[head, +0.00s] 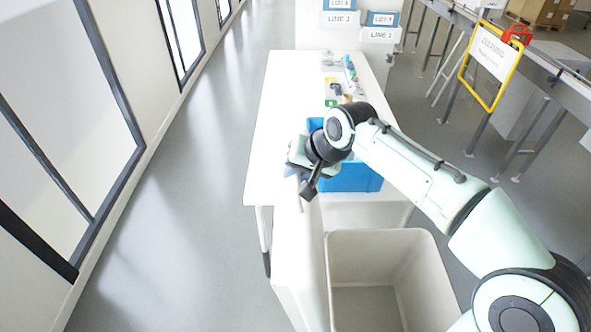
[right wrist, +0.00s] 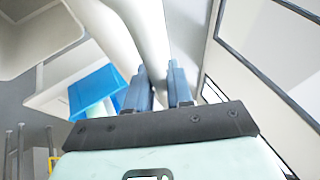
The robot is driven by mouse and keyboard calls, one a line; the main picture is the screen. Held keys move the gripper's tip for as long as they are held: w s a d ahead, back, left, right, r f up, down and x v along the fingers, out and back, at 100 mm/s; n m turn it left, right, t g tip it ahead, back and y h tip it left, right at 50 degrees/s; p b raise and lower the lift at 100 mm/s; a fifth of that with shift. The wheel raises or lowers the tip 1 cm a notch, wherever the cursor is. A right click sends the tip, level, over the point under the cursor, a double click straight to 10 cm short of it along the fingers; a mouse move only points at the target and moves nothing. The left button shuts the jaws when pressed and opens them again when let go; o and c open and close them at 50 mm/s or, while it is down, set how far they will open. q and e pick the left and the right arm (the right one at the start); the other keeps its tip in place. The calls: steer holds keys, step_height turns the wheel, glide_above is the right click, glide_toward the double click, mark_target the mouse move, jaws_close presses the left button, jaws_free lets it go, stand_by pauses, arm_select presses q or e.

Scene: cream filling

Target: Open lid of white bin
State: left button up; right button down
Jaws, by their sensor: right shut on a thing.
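The white bin (head: 430,262) stands at the bottom of the head view, and I see into its empty-looking interior. Its white lid (head: 297,265) stands raised, roughly upright, along the bin's left side. My right gripper (head: 305,184) is at the upper end of the lid, with its fingertips partly hidden by my wrist. In the right wrist view, the blue-grey fingers of my right gripper (right wrist: 161,85) are shut on the white lid (right wrist: 148,35), which runs up between them. My left gripper is not in view.
A white table (head: 282,100) lies beyond the bin, with a blue crate (head: 352,178) and small items on it. A yellow-framed sign (head: 491,62) and a conveyor stand at the right. The floor (head: 190,200) at the left is clear up to the windowed wall.

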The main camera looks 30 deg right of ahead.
steer(key=c, duration=1.1)
jaws_free()
steer(key=v, duration=1.3)
steer(key=shift+s+r+p, duration=0.15)
steer(key=shift+r+p, duration=0.05)
steer(key=shift+p, duration=0.2)
steer(key=shift+d, duration=0.1)
